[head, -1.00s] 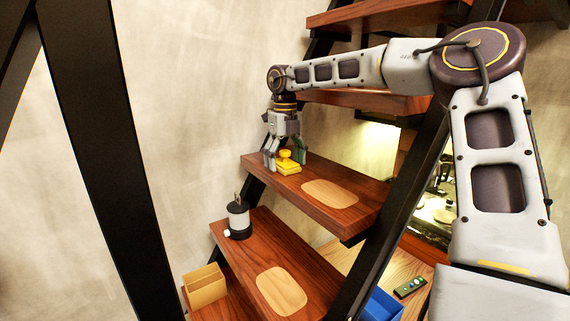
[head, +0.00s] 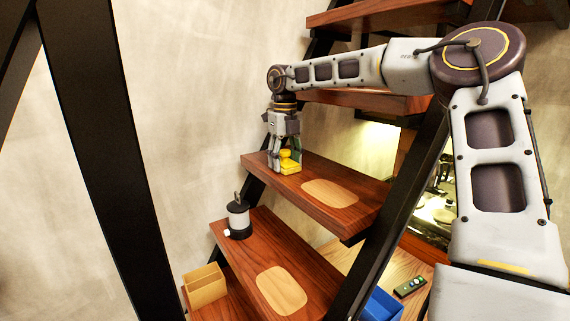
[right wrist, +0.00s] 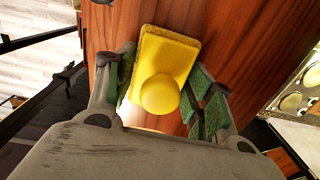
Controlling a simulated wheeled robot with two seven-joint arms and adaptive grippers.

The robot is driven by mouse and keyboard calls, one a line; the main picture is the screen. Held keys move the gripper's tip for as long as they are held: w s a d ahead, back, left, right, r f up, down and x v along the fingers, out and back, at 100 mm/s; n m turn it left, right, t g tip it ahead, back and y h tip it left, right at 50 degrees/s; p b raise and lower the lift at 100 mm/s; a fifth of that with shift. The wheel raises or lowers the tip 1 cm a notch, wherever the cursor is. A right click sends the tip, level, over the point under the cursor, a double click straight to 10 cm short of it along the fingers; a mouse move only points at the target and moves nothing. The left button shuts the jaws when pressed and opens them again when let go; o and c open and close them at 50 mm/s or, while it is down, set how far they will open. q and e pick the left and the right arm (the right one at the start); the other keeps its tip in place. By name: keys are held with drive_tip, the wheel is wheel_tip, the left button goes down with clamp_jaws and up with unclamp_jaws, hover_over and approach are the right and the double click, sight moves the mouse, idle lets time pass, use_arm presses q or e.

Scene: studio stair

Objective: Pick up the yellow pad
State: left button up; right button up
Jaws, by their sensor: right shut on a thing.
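The yellow pad (head: 289,167) is a flat yellow block with a round knob on top. It is on the upper stair tread (head: 340,210), near its left end. In the right wrist view the pad (right wrist: 165,70) lies between the two green-lined fingers, knob towards the camera. My right gripper (head: 285,160) reaches down from above and is shut on the pad. From these views I cannot tell whether the pad is clear of the tread. My left gripper is in neither view.
A pale rounded mat (head: 330,193) lies on the same tread, right of the pad. The lower tread holds a black-and-white canister (head: 239,218) and another pale mat (head: 281,290). A tan box (head: 204,287), a blue bin (head: 382,306) and a remote (head: 410,287) are lower down. Black stair beams flank the treads.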

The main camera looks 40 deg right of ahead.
sight(285, 150)
drive_tip(key=shift+r, duration=0.15)
drive_tip(key=shift+r+b, duration=0.65)
drive_tip(key=shift+r, duration=4.2)
drive_tip(key=shift+n, duration=0.3)
